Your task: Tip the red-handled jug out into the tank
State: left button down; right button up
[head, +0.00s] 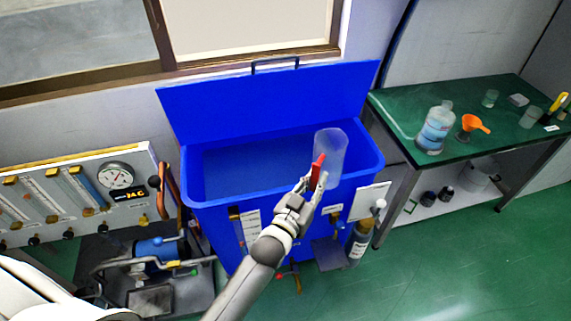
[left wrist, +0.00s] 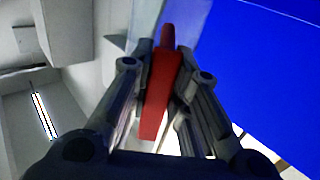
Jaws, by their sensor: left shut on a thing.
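A clear jug (head: 331,152) with a red handle (head: 317,170) is in the head view, held over the front right part of the blue tank (head: 200,199). The jug is close to upright, leaning slightly. The tank's lid (head: 270,103) stands open against the wall. My left gripper (head: 316,184) is shut on the red handle. In the left wrist view the handle (left wrist: 161,95) lies between both fingers, and the tank shows blue at the right. I cannot tell whether the jug holds any liquid. My right gripper is not in view.
A green table (head: 460,105) at the right carries a water bottle (head: 435,128), an orange funnel (head: 474,123) and clear beakers. A gauge panel (head: 80,190) and a pump (head: 155,248) stand at the left.

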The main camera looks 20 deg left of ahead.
aim_at(315, 172)
pick_arm(q)
jog(key=shift+r, duration=0.1)
notch_tip(315, 172, up, 5)
jog(key=p, duration=0.5)
dwell(0.3)
jog(key=shift+s, duration=0.35)
jog(key=s+a+r+n+y+b, duration=0.1)
jog(key=s+a+r, duration=0.2)
jog(key=s, duration=0.6)
jog(key=s+a+r+n+y+b, duration=0.1)
jog(key=s+a+r, duration=0.3)
jog(key=s, duration=0.5)
jog(key=shift+s+a+y+b, duration=0.2)
jog(key=shift+a+y+b, duration=0.4)
jog(key=shift+y+b, duration=0.1)
